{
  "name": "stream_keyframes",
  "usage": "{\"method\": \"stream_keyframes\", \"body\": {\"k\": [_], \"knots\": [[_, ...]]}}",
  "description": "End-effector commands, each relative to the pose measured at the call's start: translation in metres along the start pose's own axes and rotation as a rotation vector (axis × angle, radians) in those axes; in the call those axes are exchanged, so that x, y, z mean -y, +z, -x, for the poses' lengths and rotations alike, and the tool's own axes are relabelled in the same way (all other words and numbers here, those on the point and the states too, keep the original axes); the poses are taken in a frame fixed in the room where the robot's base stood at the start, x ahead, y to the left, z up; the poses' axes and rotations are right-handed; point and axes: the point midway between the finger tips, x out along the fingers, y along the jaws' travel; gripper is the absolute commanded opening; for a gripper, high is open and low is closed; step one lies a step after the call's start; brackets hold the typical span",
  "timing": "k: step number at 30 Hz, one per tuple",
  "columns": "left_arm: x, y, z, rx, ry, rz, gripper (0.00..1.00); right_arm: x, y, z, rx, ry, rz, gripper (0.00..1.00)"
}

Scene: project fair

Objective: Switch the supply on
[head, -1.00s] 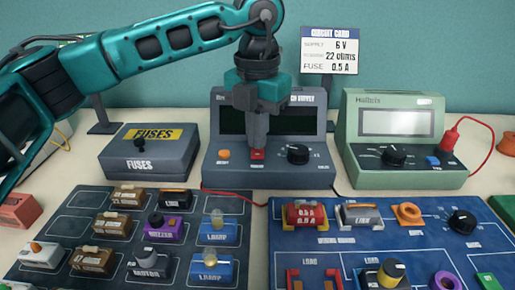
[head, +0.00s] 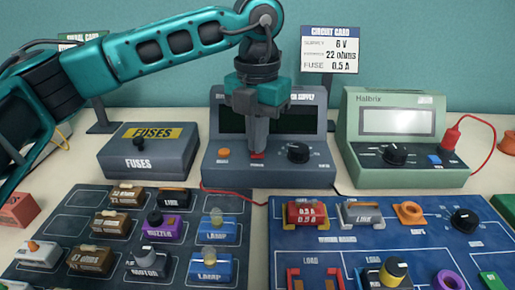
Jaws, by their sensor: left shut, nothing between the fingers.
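The dark grey bench supply (head: 215,168) stands at the back middle, partly hidden behind my left arm. Its display (head: 297,120) is dark in the part that shows. On its front panel are an orange button (head: 224,153), a red switch (head: 257,155) and a black knob (head: 298,152). My left gripper (head: 257,148) is shut and empty, pointing down with its fingertips at the red switch. They cover most of it and look to be touching it. My right gripper is not in view.
A fuses box (head: 150,160) stands left of the supply, a green meter (head: 405,171) right of it. A circuit card (head: 331,48) stands behind. In front lie a parts board (head: 60,215) and a blue mounting board (head: 430,240). A red lead (head: 232,193) runs from the supply.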

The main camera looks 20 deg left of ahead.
Motion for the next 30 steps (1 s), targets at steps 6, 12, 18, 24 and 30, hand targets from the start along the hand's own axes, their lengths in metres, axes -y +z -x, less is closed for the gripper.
{"method": "stream_keyframes", "body": {"k": [6, 12, 18, 24, 30], "knots": [[0.000, 0.000, -0.004, 0.000, 0.000, 0.000, 0.00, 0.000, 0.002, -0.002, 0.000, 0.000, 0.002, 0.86], [0.000, 0.000, -0.007, 0.000, 0.000, 0.000, 0.00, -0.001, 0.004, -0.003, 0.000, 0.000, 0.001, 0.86], [0.000, 0.000, -0.010, 0.000, 0.000, 0.000, 0.00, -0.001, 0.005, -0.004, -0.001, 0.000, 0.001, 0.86], [0.000, 0.000, -0.010, -0.002, 0.001, 0.000, 0.00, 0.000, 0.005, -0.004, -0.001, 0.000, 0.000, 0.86], [0.000, 0.000, 0.002, -0.002, 0.000, 0.000, 0.00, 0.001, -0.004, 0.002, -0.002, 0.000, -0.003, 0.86]]}}
